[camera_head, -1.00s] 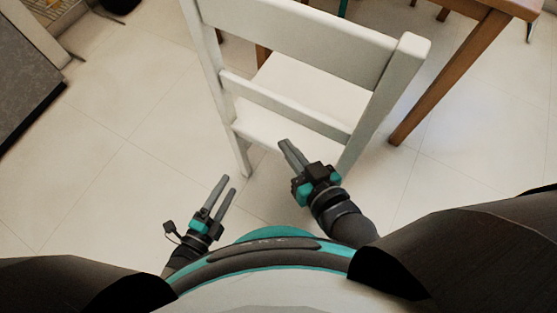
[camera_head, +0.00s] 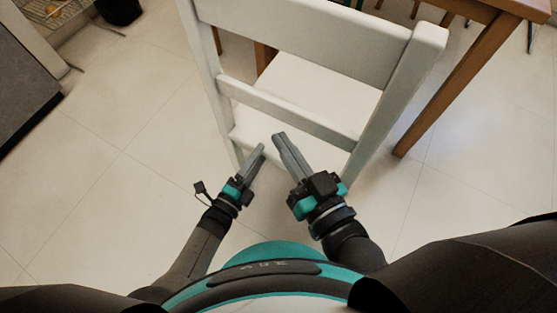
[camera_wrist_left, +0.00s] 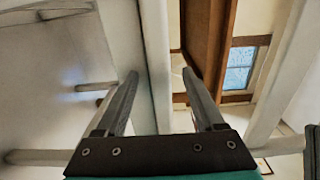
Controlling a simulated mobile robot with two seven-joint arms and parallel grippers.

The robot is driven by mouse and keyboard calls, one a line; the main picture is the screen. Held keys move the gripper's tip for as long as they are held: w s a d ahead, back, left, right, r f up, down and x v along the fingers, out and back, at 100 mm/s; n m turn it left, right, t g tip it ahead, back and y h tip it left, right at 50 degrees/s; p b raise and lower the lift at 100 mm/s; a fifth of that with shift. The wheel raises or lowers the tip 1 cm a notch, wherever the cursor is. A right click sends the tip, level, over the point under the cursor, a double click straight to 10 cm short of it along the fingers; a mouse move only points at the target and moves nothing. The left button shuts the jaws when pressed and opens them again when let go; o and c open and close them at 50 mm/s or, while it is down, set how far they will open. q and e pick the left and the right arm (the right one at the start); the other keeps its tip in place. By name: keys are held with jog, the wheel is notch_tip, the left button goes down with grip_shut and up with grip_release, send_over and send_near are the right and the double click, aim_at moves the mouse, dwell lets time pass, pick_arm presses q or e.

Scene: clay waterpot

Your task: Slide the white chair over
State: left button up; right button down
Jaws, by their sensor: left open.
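The white chair (camera_head: 312,95) stands upright with its slatted back towards me. It fills the top middle of the head view. My left gripper (camera_head: 261,150) is just below the chair's lower back slat and seat edge. In the left wrist view, my left gripper (camera_wrist_left: 160,74) is open, with a white chair bar (camera_wrist_left: 155,50) showing between and beyond its fingers. I cannot tell whether it touches. My right gripper (camera_head: 278,138) is near the seat's rear edge, right of the left one. Its fingers overlap from this angle, so their opening is unclear.
A wooden table (camera_head: 455,75) stands close to the chair's right, one leg reaching the floor. A dark grey cabinet (camera_head: 22,80) is at the far left, and a black bin (camera_head: 118,10) at the top left. Tiled floor (camera_head: 130,120) is clear left of the chair.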

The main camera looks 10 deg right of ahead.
pick_arm(q)
jog(key=shift+x, duration=1.6)
grip_shut()
dwell(0.3)
